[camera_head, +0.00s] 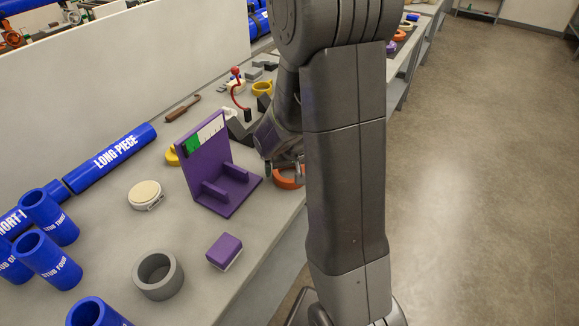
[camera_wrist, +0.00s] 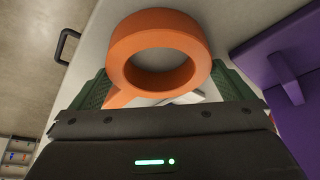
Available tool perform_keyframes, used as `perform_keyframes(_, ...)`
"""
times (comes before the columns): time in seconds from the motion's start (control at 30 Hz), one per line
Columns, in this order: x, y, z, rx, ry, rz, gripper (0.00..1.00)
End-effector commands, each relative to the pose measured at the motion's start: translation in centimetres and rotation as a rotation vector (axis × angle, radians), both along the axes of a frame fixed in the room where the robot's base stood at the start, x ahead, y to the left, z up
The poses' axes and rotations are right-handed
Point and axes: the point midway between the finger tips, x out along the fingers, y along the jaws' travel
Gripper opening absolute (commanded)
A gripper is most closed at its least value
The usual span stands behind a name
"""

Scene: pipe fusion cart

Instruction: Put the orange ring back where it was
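The orange ring (camera_wrist: 124,45) is in the wrist view, a thick flat ring with a short tail at its lower left. It lies between and just beyond the tips of my gripper (camera_wrist: 161,72). The two green fingers stand wide apart, one at each side of the ring; whether they touch it I cannot tell. In the head view the ring (camera_head: 287,183) is at the bench's right edge, partly hidden behind my arm. My gripper (camera_head: 283,168) is low, right over it.
A purple stand (camera_head: 206,163) with an upright panel is just left of the ring; its purple part (camera_wrist: 272,62) is close on the right in the wrist view. The bench edge is close.

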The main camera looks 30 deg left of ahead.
Motion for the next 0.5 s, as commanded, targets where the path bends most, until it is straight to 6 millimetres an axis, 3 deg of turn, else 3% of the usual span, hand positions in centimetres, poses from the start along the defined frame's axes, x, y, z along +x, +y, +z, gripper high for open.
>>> perform_keyframes(0.27,0.0,0.0,0.2,0.000,0.000,0.000,1.00)
perform_keyframes(0.5,-0.6,-0.5,2.4,0.002,-0.003,0.001,1.00)
